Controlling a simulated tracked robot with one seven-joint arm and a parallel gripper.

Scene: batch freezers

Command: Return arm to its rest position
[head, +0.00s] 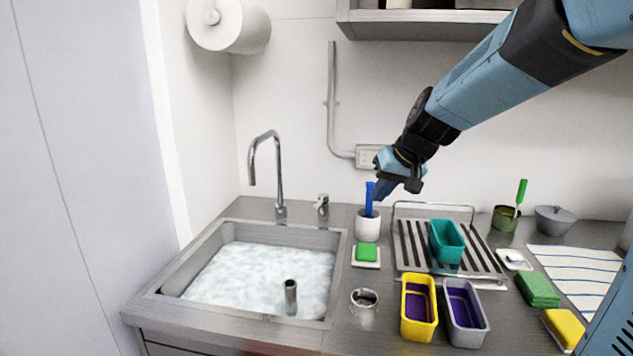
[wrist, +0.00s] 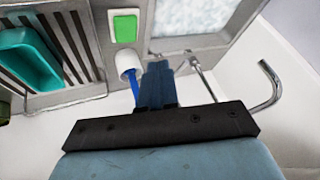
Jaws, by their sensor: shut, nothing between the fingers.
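My arm reaches in from the upper right in the head view. My gripper (head: 378,192) is shut and empty, with its fingers pointing down and left over the back of the counter. It appears close to a blue-handled brush (head: 369,198) standing in a white cup (head: 367,225); whether they touch I cannot tell. In the wrist view, the closed fingers of my gripper (wrist: 158,85) are beside the white cup (wrist: 127,63) and the blue handle (wrist: 135,88).
A sink (head: 340,262) with foamy water and a tall faucet (head: 279,180) lies left. A drying rack (head: 405,262) holds a teal tub (head: 446,252). Yellow (head: 418,325) and grey (head: 477,335) tubs stand in front. A shelf (head: 430,22) hangs above. A green sponge (head: 366,252) sits by the cup.

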